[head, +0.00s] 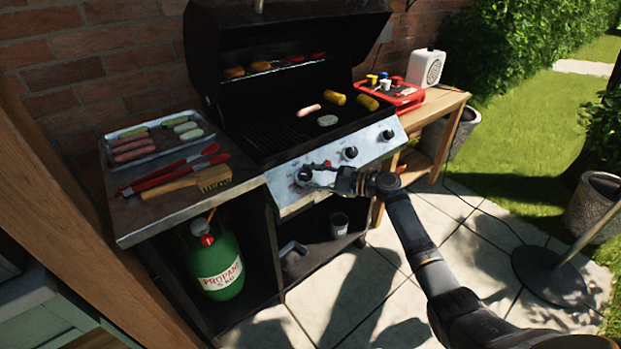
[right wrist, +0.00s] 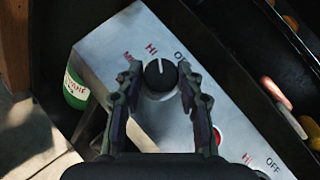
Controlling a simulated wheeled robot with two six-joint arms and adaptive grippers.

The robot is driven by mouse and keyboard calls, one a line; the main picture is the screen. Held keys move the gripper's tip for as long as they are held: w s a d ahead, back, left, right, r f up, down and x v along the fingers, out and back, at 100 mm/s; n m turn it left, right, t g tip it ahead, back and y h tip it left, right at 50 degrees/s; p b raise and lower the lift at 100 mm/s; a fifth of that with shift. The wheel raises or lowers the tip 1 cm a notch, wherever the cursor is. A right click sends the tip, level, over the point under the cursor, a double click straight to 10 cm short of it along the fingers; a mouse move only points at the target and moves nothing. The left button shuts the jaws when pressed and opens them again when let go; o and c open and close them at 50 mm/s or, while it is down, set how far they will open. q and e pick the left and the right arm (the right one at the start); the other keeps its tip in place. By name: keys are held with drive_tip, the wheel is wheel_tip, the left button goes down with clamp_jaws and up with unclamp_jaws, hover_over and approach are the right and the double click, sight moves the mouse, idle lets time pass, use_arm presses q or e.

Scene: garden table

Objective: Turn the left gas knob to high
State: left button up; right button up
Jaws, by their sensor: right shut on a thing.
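The left gas knob (right wrist: 160,78) is black and round, with a white pointer line. In the right wrist view its line points up, close to the red HI mark (right wrist: 151,48), with OFF to the right and another red mark to the left. My right gripper (head: 307,176) reaches the left end of the grill's front panel (head: 325,162). Its fingers (right wrist: 160,92) are shut on the left knob, one on each side. In the head view the gripper partly hides this knob. My left gripper is not in view.
Two other knobs, the middle one (head: 349,153) and the right one (head: 387,134), sit further right on the panel. A red button (right wrist: 217,135) lies beside the held knob. The open grill lid (head: 225,70) stands behind. A green propane bottle (head: 215,262) stands below left.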

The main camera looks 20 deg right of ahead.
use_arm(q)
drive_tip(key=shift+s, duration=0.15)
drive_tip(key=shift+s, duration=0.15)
use_arm(e)
drive_tip(key=o, duration=1.2)
drive_tip(key=shift+c, duration=0.2)
drive_tip(key=shift+d, duration=0.1)
drive_tip(key=v, duration=1.2)
